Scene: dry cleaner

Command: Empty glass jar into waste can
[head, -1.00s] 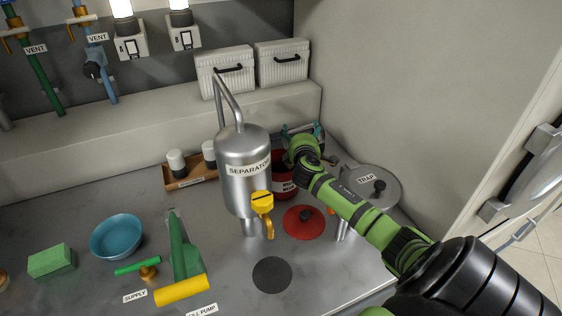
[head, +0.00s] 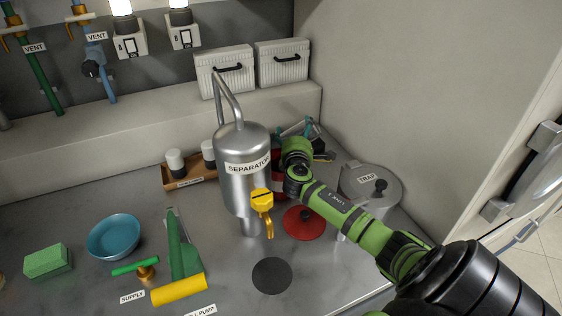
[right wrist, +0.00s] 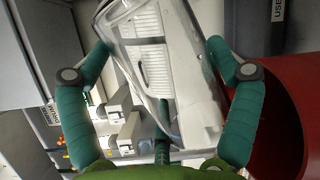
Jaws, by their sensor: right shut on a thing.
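My right gripper (right wrist: 158,48) is shut on a clear glass jar (right wrist: 160,85) in the right wrist view. The teal fingers grip the jar from both sides, and the jar looks tilted. I cannot tell what is inside it. The red waste can (right wrist: 268,120) stands beside the jar on the right of that view, its opening close by. In the head view the red can (head: 276,189) is mostly hidden behind the separator and my right arm. My left gripper is not in view.
The steel separator (head: 244,180) with its yellow tap stands left of my arm. The lidded trap pot (head: 358,187) is at its right.

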